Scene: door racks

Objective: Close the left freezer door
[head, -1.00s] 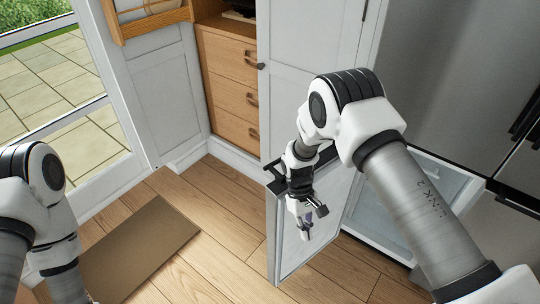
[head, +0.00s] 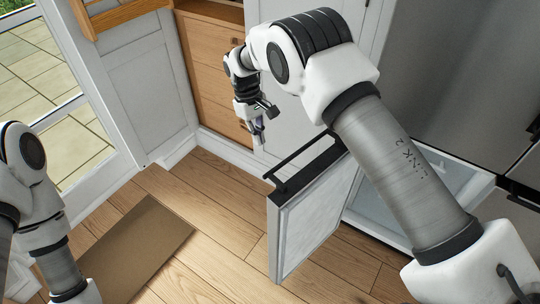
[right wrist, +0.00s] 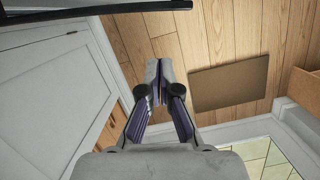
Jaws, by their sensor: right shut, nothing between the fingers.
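The left freezer door (head: 315,218) stands wide open at the low centre right of the head view, its white inner panel facing me. Its dark handle bar (head: 308,160) runs along the top edge. The open freezer compartment (head: 450,185) shows behind my right arm, which hides part of it. My right gripper (head: 258,142) is shut and empty, to the left of the handle and apart from it in the picture. In the right wrist view its fingertips (right wrist: 160,65) meet over the floor. My left arm shows at the left edge, but its gripper is out of view.
Wooden drawers (head: 215,95) and a pale tall cabinet (head: 300,110) stand behind my right gripper. A steel fridge front (head: 450,70) is at the right. A brown mat (head: 135,250) lies on the wood floor. Clear floor lies left of the door.

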